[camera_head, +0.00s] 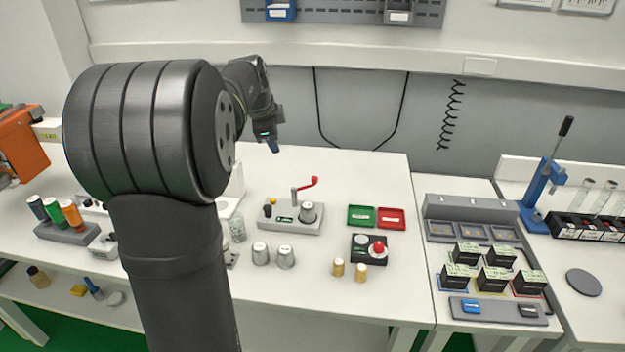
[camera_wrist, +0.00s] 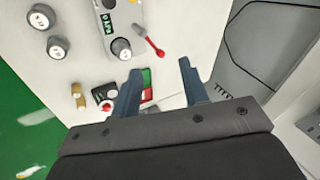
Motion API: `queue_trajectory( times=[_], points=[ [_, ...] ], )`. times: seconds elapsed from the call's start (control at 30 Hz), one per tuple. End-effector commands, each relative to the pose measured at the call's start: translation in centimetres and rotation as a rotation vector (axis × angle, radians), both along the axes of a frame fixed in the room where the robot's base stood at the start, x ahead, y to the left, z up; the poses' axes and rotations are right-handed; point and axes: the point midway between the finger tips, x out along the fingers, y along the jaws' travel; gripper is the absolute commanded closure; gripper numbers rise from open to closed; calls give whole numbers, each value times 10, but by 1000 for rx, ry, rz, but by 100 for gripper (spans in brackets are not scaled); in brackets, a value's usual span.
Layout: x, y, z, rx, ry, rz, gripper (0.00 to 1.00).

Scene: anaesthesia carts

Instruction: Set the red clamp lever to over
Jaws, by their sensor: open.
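The red clamp lever (camera_head: 307,186) sticks up from a post on the grey fixture (camera_head: 290,226) and points to the right, tilted slightly upward, ending in a red knob. It also shows in the wrist view as a red lever (camera_wrist: 149,41) beside the fixture. A grey weight-like cap (camera_head: 308,212) sits on the fixture next to the post. My gripper (camera_head: 272,146) is above and behind the fixture, apart from the lever. In the wrist view my gripper (camera_wrist: 158,80) has its two blue fingers spread with nothing between them.
Two grey caps (camera_head: 273,255) stand in front of the fixture. To the right are a green tray (camera_head: 361,215), a red tray (camera_head: 391,219), a black box with a red button (camera_head: 378,248) and two brass cylinders (camera_head: 349,269). The table behind the trays is clear.

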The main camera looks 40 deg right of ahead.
Motion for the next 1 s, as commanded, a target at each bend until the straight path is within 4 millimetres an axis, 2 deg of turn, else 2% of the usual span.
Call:
queue_trajectory(
  times=[0.03, 0.23, 0.47, 0.67, 0.8, 1.0],
  points=[
    [4, 3, -13, -14, -14, 83, 59],
    [21, 14, -50, -146, -85, 397, 59],
    [18, 16, -80, -395, -115, 633, 59],
    [-5, 9, -101, -656, -35, 743, 59],
    [-34, 1, -113, -828, 93, 778, 59],
    [-71, -6, -123, -978, 286, 796, 59]
  ],
)
